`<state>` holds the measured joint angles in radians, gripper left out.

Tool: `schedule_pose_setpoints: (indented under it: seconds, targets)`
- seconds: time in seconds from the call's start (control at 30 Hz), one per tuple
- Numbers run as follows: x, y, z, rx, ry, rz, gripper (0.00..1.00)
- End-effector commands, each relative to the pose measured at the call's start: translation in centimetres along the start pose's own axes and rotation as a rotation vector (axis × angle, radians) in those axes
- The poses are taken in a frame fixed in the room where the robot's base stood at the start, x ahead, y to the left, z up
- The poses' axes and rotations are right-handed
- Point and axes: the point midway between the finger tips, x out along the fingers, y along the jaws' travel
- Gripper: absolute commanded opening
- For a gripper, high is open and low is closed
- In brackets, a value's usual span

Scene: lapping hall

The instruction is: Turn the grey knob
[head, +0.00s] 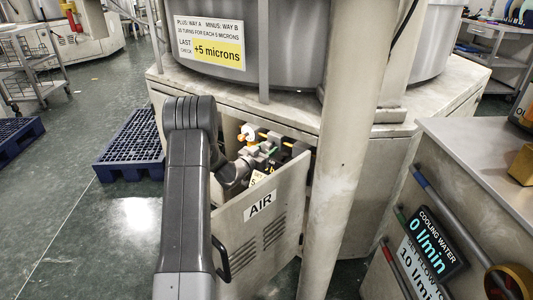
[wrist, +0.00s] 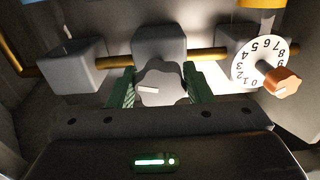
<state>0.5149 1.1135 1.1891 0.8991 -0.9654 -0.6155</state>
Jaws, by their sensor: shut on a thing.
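The grey knob (wrist: 160,84) has a lobed edge and a pale mark on its face, which points to the left in the wrist view. It sits in front of a grey block on a brass pipe. My gripper (wrist: 160,90) is shut on the knob, with one green finger at its left and one at its right. In the head view my arm reaches in behind the open AIR door (head: 261,214). My gripper is partly hidden there, and I cannot make out the knob.
A white numbered dial (wrist: 254,62) with an orange knob (wrist: 283,82) is at the right in the wrist view. More grey blocks (wrist: 72,66) sit along the brass pipe (wrist: 112,62). A pale post (head: 345,150) stands right of the door. A blue pallet (head: 130,150) lies at the left.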

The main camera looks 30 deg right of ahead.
Motion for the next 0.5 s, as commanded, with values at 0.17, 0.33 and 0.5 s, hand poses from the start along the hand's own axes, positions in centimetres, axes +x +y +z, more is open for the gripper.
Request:
schedule_pose_setpoints:
  seconds: [0.17,0.33,0.5]
  targets:
    - [-0.04,-0.08,0.15,0.165,-0.001,-0.001,0.23]
    - [-0.04,-0.14,0.09,0.326,-0.002,0.000,0.23]
    - [-0.05,-0.19,0.05,0.487,-0.002,0.000,0.23]
